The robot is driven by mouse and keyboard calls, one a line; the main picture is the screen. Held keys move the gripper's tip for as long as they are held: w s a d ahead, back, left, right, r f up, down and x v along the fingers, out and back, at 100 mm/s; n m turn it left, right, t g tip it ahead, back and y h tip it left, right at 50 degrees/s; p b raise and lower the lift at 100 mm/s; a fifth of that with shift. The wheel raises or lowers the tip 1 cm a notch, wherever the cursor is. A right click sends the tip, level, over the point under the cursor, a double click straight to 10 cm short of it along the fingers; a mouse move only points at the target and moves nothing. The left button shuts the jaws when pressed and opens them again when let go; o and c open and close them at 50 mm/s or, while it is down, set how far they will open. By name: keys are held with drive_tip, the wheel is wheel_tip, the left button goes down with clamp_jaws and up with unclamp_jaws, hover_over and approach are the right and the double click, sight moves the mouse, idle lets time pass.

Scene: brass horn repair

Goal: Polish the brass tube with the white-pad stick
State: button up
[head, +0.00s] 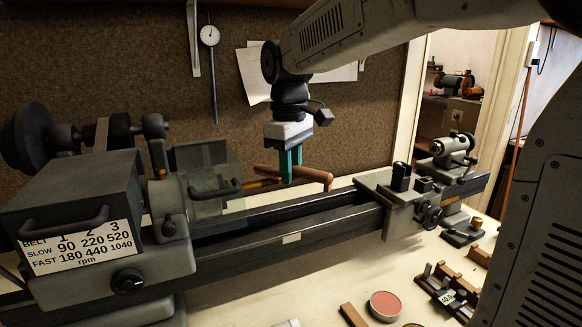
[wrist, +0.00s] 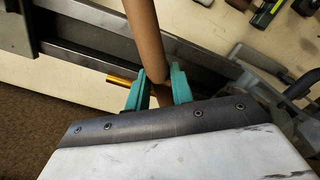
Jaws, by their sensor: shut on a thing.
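My gripper (head: 291,166), with teal fingers, is shut on a brown wooden stick (head: 318,175) above the lathe bed. The stick also shows in the wrist view (wrist: 146,35), running up and away from between the fingers (wrist: 158,90). I see no white pad on it; its part at and behind the fingers is hidden. The brass tube (head: 262,183) sticks out of the chuck side of the lathe. Its golden end shows beside the left finger in the wrist view (wrist: 119,79). I cannot tell whether stick and tube touch.
A clear guard with a handle (head: 214,190) stands around the chuck, left of my gripper. The lathe bed (head: 318,232) runs right to a carriage and tailstock (head: 452,150). A red round tin (head: 386,306) and a wooden rack (head: 447,290) are on the bench in front.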

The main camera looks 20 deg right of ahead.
drive_tip(key=shift+f, duration=0.5)
drive_tip(key=shift+d, duration=0.2)
idle(0.6)
drive_tip(key=shift+a+f, duration=0.1)
drive_tip(key=shift+a, duration=0.05)
idle(0.3)
idle(0.6)
idle(0.5)
idle(0.6)
idle(0.5)
idle(0.5)
idle(0.5)
